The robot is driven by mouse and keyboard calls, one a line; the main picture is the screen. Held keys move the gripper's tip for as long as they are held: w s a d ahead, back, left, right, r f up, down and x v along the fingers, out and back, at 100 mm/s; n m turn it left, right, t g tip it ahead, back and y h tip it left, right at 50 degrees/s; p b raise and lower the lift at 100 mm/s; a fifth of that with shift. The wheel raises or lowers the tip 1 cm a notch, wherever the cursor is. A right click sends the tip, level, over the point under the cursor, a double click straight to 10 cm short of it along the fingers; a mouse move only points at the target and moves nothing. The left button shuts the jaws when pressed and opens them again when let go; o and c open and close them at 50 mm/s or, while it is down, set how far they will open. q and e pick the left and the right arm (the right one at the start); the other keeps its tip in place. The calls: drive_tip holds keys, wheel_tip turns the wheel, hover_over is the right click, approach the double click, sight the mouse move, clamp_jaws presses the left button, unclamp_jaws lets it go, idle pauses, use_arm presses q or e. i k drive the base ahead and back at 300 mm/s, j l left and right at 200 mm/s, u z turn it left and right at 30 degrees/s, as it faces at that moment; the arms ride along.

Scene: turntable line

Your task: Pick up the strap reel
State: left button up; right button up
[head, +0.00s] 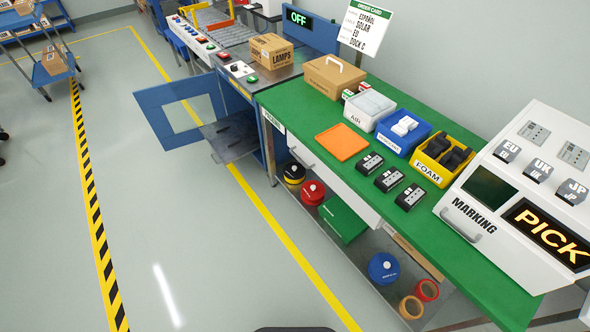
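No thing in the head view is clearly marked as the strap reel. On the low shelf under the green bench stands a blue round thing (383,268) with a pale patch, which may be a reel. A tan ring (411,307) and a red ring (427,290) are beside it, to its right. Farther back on the shelf are a red-and-black round thing (312,191) and a yellow-and-black one (293,173). Their labels are too small to read. Neither of my grippers is in view.
The green bench top (297,108) carries an orange tray (342,141), several bins, a carton (334,76) and the marking console (524,190). A blue frame door (180,110) hangs open at the left. A green box (342,222) is on the shelf. The grey floor in front is clear.

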sight(294, 172)
drive_tip(key=i+j+z, duration=0.1)
drive_tip(key=i+j, duration=0.2)
drive_tip(key=i+j+z, duration=0.1)
drive_tip(key=i+j, duration=0.15)
drive_tip(key=i+j+z, duration=0.1)
drive_tip(key=i+j, duration=0.15)
drive_tip(key=j, duration=0.2)
drive_tip(key=i+j+z, duration=0.15)
drive_tip(key=j, duration=0.25)
drive_tip(key=i+j+z, duration=0.1)
drive_tip(key=i+j, duration=0.25)
drive_tip(key=i+j+z, duration=0.1)
drive_tip(key=j, duration=0.35)
drive_tip(key=i, duration=0.1)
